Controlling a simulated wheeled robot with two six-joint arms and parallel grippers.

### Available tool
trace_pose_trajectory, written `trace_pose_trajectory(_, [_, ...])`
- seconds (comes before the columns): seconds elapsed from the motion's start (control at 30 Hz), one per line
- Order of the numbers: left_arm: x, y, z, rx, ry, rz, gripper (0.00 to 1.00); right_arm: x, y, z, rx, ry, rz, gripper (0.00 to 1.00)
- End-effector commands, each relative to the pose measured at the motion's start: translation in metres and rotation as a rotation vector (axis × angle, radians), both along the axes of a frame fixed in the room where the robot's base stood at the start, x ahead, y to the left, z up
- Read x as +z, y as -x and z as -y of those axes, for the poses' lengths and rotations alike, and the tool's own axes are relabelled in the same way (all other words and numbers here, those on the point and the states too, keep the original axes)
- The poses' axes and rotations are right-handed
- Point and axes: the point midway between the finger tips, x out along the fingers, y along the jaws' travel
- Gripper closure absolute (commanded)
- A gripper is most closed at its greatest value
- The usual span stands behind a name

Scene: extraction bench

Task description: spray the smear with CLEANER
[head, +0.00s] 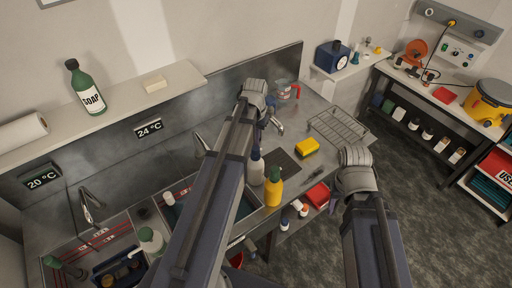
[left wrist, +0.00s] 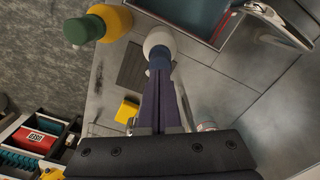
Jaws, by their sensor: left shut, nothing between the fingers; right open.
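A dark smear (head: 315,174) lies on the steel bench, right of the yellow bottle; it also shows in the left wrist view (left wrist: 84,102). A pale bottle (head: 257,170) stands by the sink edge. Its label cannot be read, so I cannot tell whether it is CLEANER. A yellow bottle with a green cap (head: 273,190) stands close beside it, also unreadable. In the left wrist view my left gripper (left wrist: 160,62) is shut and empty, its tips just below a rounded pale top (left wrist: 158,41); contact cannot be told. My right arm shows at right, but its gripper is hidden.
A dark mat (head: 284,163), a yellow sponge (head: 306,148) and a wire rack (head: 338,127) lie on the bench. A red-marked jug (head: 283,91) stands at the back. A green SOAP bottle (head: 86,88) stands on the shelf (head: 130,108). Sinks are at left.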

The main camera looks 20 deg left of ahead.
Motion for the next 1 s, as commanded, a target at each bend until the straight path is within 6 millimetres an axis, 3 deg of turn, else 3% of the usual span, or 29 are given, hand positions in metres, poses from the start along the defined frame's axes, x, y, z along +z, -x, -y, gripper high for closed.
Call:
trace_pose_trajectory(0.87, [-0.027,0.0,0.0,0.0,0.0,0.0,1.0,-0.027,0.0,0.0,0.0,0.0,0.0,0.5])
trace_pose_trajectory(1.0, [-0.024,0.0,0.0,0.0,0.0,0.0,1.0,-0.024,0.0,0.0,0.0,0.0,0.0,0.5])
